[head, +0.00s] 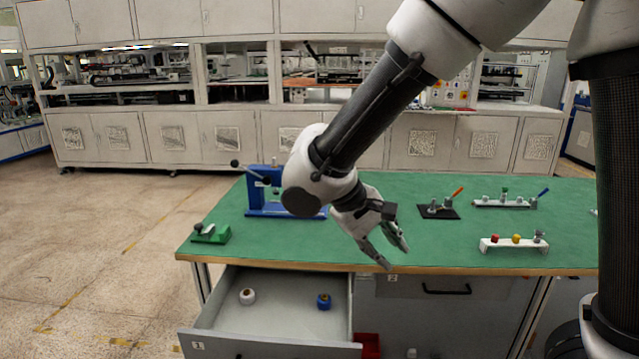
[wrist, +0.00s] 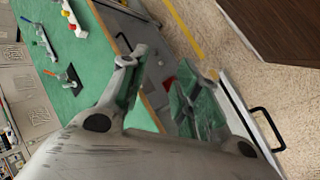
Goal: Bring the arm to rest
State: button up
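My arm reaches in from the upper right of the head view and bends at the middle. My gripper (head: 396,258) hangs over the front edge of the green-topped workbench (head: 370,215), fingers pointing down and to the right. In the wrist view my gripper (wrist: 168,72) has its two fingers spread apart, with nothing between them. It is open and empty, and touches nothing that I can see.
An open drawer (head: 225,325) marked 1 holds a white round part (head: 247,297) and a blue one (head: 323,301). A blue press (head: 285,211), a green fixture (head: 212,235), a black-based fixture (head: 438,212) and a white rack (head: 512,245) stand on the bench.

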jog(key=s+d+r+m+g+y, duration=0.1)
jog(key=s+d+r+m+y, duration=0.15)
jog(key=d, duration=0.45)
jog(key=s+d+r+m+y, duration=0.15)
jog(key=d+r, duration=0.25)
jog(key=d, duration=0.4)
jog(key=s+d+r+m+t+y, duration=0.1)
jog(key=s+d+r+t+y, duration=0.1)
jog(key=s+d, duration=0.6)
jog(key=shift+s+d+r+m+t+y, duration=0.25)
jog(key=shift+d+r+m+t+y, duration=0.05)
jog(key=shift+r+t, duration=0.55)
